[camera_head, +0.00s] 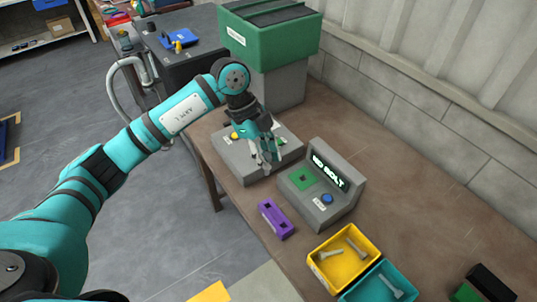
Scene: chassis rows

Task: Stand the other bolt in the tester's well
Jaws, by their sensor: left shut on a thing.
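The tester (335,208) is a grey unit on the brown bench, with a green square pad around its dark well (303,180), a blue button and a screen that seems to read "NO BOLT". My left gripper (268,161) is behind and left of the tester, over a flat grey box. It is shut on a small pale thing, which looks like a bolt (256,159); the jaws mostly hide it. One bolt (391,287) lies in the teal bin (408,271). My right gripper is out of view.
The flat grey box (230,157) has coloured buttons. A purple block (276,219) with two holes lies by the bench's front edge. A green-topped grey machine (270,45) stands at the back. The bench right of the tester is clear towards the wall.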

